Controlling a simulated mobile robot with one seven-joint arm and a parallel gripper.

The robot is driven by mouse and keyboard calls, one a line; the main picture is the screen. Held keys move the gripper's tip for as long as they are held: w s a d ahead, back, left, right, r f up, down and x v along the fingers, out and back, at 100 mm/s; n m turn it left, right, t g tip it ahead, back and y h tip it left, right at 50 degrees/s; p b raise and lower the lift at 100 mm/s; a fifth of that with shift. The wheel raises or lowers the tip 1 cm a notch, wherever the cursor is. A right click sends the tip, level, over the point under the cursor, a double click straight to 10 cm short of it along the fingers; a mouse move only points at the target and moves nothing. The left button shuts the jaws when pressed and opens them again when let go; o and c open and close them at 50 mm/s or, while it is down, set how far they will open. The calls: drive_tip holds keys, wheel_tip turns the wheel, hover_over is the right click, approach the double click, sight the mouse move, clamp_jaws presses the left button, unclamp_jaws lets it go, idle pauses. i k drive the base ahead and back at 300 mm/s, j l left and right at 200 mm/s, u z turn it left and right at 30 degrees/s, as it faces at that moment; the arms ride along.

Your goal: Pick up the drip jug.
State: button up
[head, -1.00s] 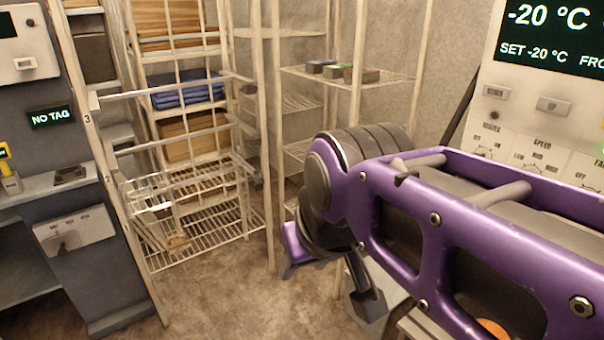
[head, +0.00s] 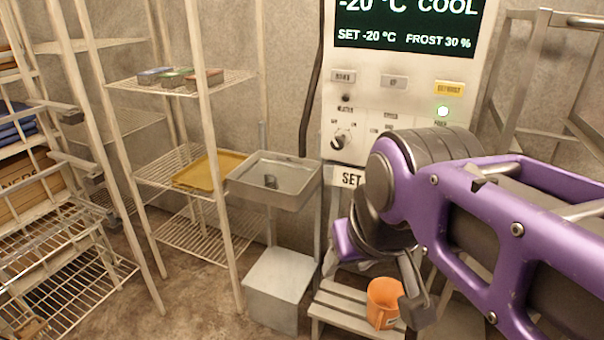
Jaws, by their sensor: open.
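An orange jug (head: 380,303), which I take to be the drip jug, stands upright on a grey slatted bench (head: 340,303) at the lower middle right of the head view. Its right side is partly covered by a grey part of my gripper. My gripper (head: 383,265) hangs from my purple arm, pointing down, and appears above and in front of the jug in the picture. It is open and nothing shows in it. I cannot tell how far apart in depth the gripper and the jug are.
A grey basin (head: 272,182) on a stand and a metal box (head: 280,285) are left of the bench. A wire shelf holds a yellow tray (head: 210,169). A control panel (head: 400,110) is on the wall behind. A metal frame (head: 545,60) stands at right.

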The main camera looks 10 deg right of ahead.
sight(383, 310)
drive_tip(key=z, duration=1)
